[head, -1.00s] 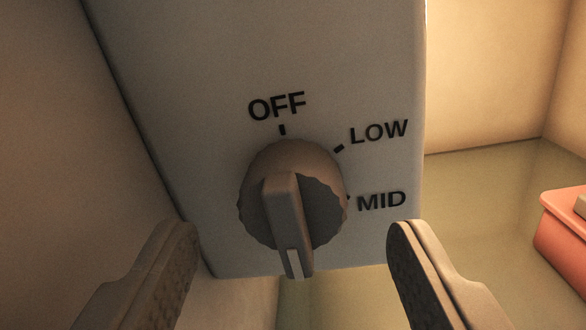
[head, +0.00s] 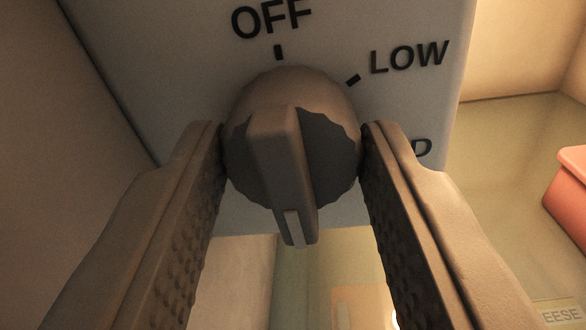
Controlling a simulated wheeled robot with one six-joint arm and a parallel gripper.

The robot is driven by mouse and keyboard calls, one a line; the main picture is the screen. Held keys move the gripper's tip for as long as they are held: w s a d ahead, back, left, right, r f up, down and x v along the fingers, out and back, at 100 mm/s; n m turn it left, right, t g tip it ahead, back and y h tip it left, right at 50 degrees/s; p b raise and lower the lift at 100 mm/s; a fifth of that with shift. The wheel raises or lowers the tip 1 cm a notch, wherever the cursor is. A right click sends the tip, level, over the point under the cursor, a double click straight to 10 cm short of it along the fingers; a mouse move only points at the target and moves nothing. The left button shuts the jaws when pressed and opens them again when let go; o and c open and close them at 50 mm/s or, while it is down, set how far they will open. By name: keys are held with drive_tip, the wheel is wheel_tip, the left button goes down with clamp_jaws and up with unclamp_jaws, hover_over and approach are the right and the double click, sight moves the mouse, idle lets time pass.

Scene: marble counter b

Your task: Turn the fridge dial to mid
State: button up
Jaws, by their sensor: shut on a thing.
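The fridge dial (head: 280,160) is a round brown knob with a dark scalloped face and a raised grip bar. The bar's white mark (head: 292,228) is at its lower end and points down, slightly to the right, away from OFF. The OFF label (head: 272,18) is above the dial and LOW (head: 409,57) is at the upper right. The MID label (head: 421,149) is at the right, mostly hidden behind my right finger. My gripper (head: 293,140) is shut on the dial, with one textured finger on each side of its rim.
The dial sits on a grey control box (head: 160,60) beside the fridge's left wall. A red container (head: 570,190) stands at the right, with a label ending in "EESE" (head: 560,315) below it. Open space lies below the box.

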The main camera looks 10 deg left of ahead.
drive_tip(key=shift+n, duration=2.2)
drive_tip(key=o, duration=1)
drive_tip(key=shift+c, duration=0.2)
drive_tip(key=shift+s, duration=0.1)
drive_tip(key=s, duration=1.7)
drive_tip(key=shift+r, duration=0.15)
drive_tip(key=shift+s, duration=0.1)
